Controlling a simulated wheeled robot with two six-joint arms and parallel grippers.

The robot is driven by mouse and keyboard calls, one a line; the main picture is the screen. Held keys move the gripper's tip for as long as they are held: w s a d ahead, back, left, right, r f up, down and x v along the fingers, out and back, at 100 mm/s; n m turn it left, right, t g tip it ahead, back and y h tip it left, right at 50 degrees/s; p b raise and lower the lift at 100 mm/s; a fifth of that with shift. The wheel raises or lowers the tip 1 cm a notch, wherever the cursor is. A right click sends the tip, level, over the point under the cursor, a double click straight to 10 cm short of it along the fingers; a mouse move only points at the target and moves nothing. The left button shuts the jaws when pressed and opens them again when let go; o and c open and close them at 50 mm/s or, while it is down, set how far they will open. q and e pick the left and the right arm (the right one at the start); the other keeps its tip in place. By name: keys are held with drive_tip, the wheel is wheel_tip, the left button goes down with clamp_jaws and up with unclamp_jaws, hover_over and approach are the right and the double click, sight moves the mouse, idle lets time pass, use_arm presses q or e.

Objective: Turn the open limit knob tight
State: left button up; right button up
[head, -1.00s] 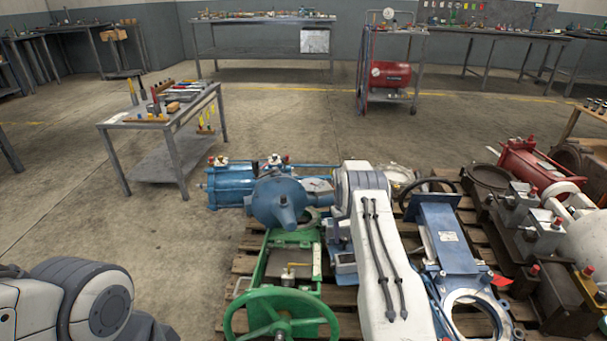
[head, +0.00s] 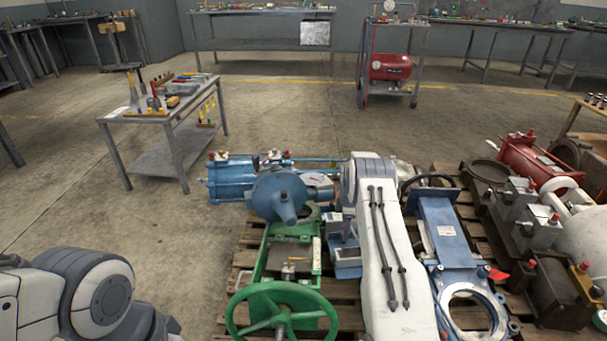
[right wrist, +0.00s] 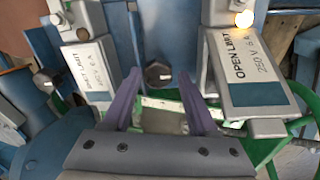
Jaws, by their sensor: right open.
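In the right wrist view, the open limit box (right wrist: 258,72), grey with a white label reading OPEN LIMIT, is on the right. A small brightly lit round knob (right wrist: 244,19) sits at its upper end. A matching shut limit box (right wrist: 88,72) is on the left, with a metal fitting (right wrist: 60,18) at its upper end. My right gripper (right wrist: 160,76) is open and empty, its purple fingers pointing between the two boxes. It does not visibly touch the lit knob. In the head view my own right arm mostly hides this gripper. My left gripper is out of view.
A green handwheel (head: 283,313) stands at the pallet's front, with a blue actuator (head: 278,192) behind it. A blue gate valve (head: 445,238) and red-and-grey equipment (head: 530,165) crowd the right. The floor left of the pallet is clear up to a tool table (head: 160,118).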

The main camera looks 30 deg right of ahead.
sight(342, 232)
wheel_tip(342, 232, up, 11)
drive_tip(key=p, duration=0.3)
drive_tip(key=w+a+r+m+p, duration=0.1)
drive_tip(key=a+r+p, duration=0.6)
drive_tip(key=a+r, duration=0.8)
drive_tip(key=shift+w+a+r, duration=0.15)
drive_tip(key=shift+w+a, duration=0.05)
drive_tip(key=shift+w, duration=0.2)
